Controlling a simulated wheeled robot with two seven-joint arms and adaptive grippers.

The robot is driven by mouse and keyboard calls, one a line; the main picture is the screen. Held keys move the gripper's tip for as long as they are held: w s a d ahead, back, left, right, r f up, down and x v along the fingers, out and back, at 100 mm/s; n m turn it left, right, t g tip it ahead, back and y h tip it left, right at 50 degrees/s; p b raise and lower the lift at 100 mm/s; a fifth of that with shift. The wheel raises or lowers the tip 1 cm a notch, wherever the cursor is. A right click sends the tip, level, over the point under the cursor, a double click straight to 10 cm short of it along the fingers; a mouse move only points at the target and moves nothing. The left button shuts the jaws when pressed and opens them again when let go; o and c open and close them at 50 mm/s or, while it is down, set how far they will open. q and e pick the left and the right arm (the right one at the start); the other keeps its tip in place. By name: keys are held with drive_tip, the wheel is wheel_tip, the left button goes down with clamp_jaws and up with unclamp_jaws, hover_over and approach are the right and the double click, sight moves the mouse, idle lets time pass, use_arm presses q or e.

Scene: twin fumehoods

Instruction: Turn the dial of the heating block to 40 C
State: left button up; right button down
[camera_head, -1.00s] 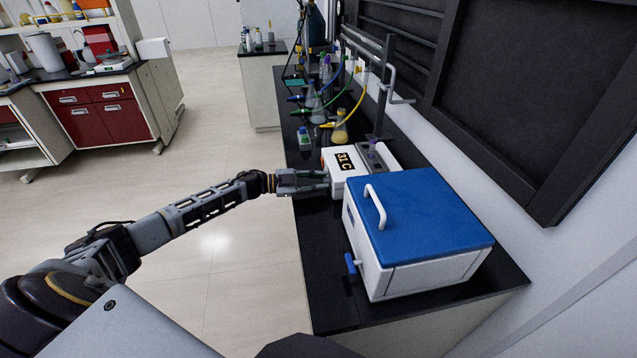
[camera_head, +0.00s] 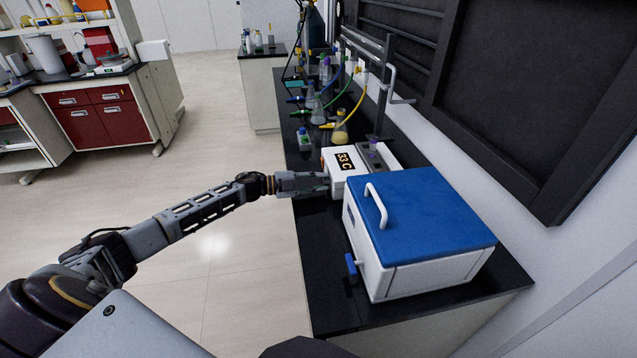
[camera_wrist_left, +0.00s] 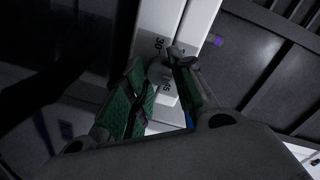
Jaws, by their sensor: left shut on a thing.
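The heating block (camera_head: 343,178) is a white box on the black bench, and its display (camera_head: 346,161) reads 33 C. In the left wrist view the heating block (camera_wrist_left: 186,28) shows printed marks, with "30" and what looks like "45" near the fingers. My left gripper (camera_head: 326,183) is at the block's left front face. In the left wrist view my left gripper (camera_wrist_left: 160,85) has its green-padded fingers shut around the grey dial (camera_wrist_left: 158,71), which they mostly hide. My right gripper does not show.
A white box with a blue lid and handle (camera_head: 420,215) stands just in front of the heating block. Flasks with coloured tubing, one a yellow flask (camera_head: 340,132), stand behind it. A dark panel (camera_head: 540,90) is on the right wall. The floor left of the bench is clear.

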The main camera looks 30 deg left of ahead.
use_arm(q)
drive_tip(key=o, duration=1)
drive_tip(key=shift+o, duration=0.2)
drive_tip(key=v, duration=1.2)
drive_tip(key=shift+f, duration=0.1)
idle(0.6)
